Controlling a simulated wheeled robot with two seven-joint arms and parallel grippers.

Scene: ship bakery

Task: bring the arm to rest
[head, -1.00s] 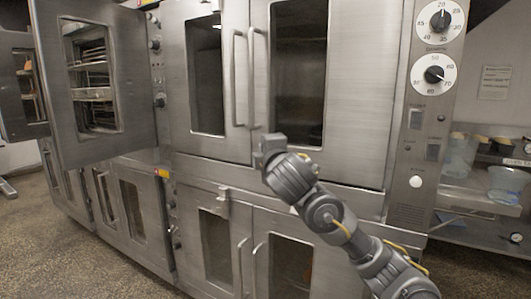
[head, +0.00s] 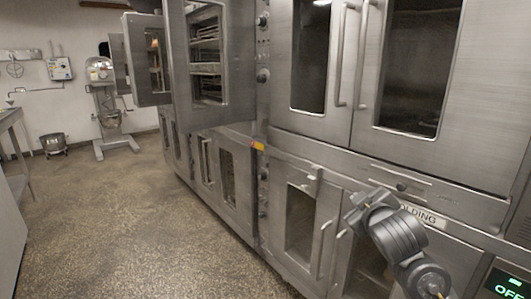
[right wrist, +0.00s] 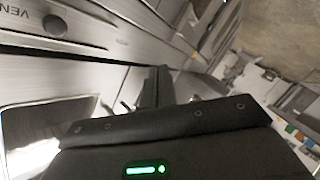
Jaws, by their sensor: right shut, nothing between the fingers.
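My right arm comes in from the lower right of the head view. The gripper is shut and holds nothing. In the right wrist view the dark gripper fingers (right wrist: 156,88) are together, with no object at them. I cannot tell exactly how far the gripper is from the oven front. My left gripper is not in view.
Steel ovens (head: 400,165) fill the right side, with long door handles (head: 342,55) standing out. An upper oven door (head: 178,60) stands open. A mixer (head: 108,105) and a bucket (head: 53,144) stand at the back left. The speckled floor (head: 120,220) is clear at left.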

